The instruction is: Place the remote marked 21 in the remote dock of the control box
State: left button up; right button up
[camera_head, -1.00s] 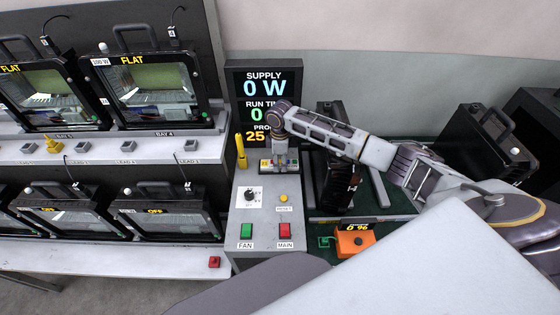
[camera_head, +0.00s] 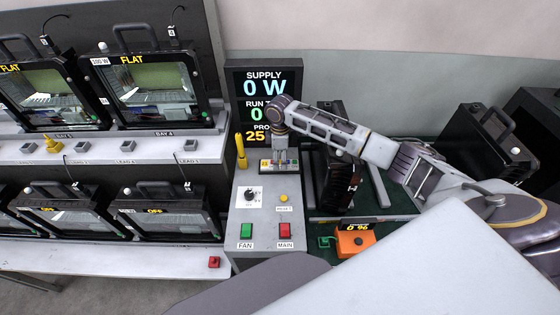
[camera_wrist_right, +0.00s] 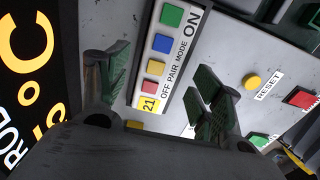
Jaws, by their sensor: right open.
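The remote marked 21 (camera_wrist_right: 164,60) is a white strip with green, blue, yellow and red buttons and a yellow "21" label. In the head view the remote (camera_head: 272,163) lies in the dark dock (camera_head: 278,171) on top of the grey control box (camera_head: 262,212). My right gripper (camera_head: 280,153) points down over it. In the right wrist view my right gripper (camera_wrist_right: 158,82) is open, with its fingers apart on either side of the remote and nothing held. How deep the remote sits is hard to tell. My left gripper is not in view.
The display (camera_head: 264,95) stands behind the box, and a yellow post (camera_head: 241,151) is at its left. A knob, a reset button and green and red switches are on the box front. An orange unit (camera_head: 355,241) lies at right; floodlights stand on shelves at left.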

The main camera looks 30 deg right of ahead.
aim_at(280, 163)
notch_tip(280, 163, up, 10)
jog(key=b, duration=0.1)
dwell(0.4)
dwell(2.1)
